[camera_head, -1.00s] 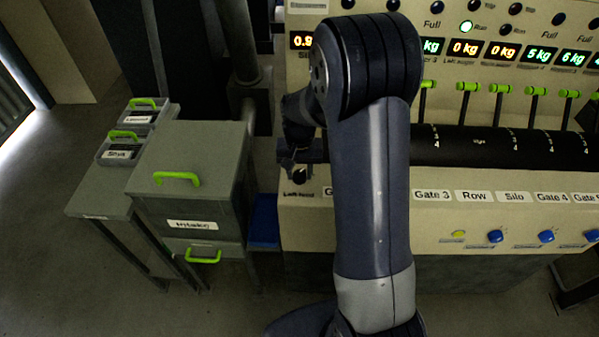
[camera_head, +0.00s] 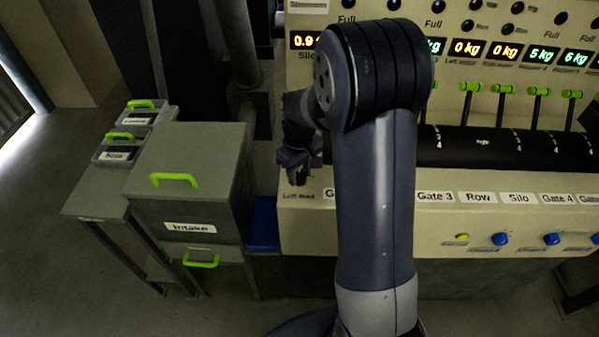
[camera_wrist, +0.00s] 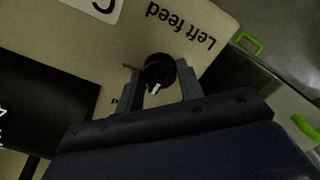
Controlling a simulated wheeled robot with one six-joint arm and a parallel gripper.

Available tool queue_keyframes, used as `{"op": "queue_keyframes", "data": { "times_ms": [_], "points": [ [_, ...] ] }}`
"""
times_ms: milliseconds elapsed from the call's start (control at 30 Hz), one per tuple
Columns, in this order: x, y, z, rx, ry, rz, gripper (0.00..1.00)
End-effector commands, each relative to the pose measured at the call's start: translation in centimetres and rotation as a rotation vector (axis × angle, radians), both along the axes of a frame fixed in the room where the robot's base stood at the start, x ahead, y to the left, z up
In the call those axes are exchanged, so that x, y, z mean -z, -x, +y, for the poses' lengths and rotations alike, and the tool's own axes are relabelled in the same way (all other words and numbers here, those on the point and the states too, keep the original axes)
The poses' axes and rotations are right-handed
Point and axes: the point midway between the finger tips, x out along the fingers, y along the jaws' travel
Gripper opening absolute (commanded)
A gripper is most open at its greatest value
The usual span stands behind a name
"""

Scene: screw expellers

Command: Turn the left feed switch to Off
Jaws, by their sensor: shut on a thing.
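The left feed switch (camera_wrist: 158,68) is a round black knob with a white mark, on the beige panel beside the "Left feed" label (camera_wrist: 179,27) in the wrist view. My gripper (camera_wrist: 161,84) has one finger on each side of the knob and is shut on it. In the head view my gripper (camera_head: 297,172) is at the panel's left end, just above the "Left feed" label (camera_head: 298,196), and it hides the knob. The lettering around the knob is too small and dark to read, so I cannot tell its setting.
The grey "Intake" cabinet (camera_head: 150,210) with green handles stands left of the panel. Small labelled bins (camera_head: 118,153) sit on a side table. My arm covers part of the panel. Green-topped levers (camera_head: 503,88) and blue knobs (camera_head: 551,240) line the panel to the right.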

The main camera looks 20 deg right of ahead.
Motion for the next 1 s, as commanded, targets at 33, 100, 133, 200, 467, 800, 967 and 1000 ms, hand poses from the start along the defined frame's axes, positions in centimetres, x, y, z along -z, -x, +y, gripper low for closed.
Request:
{"op": "queue_keyframes", "data": {
  "times_ms": [33,100,133,200,467,800,967,1000],
  "points": [
    [-0.04,-0.05,0.00,-0.010,0.000,-0.002,0.13],
    [-0.04,-0.05,0.00,-0.022,0.000,-0.002,0.13],
    [-0.05,-0.06,0.01,-0.026,0.000,-0.002,0.13],
    [-0.06,-0.06,0.01,-0.032,0.000,-0.002,0.13],
    [-0.07,-0.05,0.00,-0.036,0.000,-0.002,0.13],
    [-0.05,-0.03,0.00,-0.035,0.000,-0.001,0.54],
    [-0.03,-0.02,0.00,-0.034,0.000,-0.001,0.57],
    [-0.02,-0.01,0.00,-0.034,0.000,-0.001,0.57]
  ]
}}
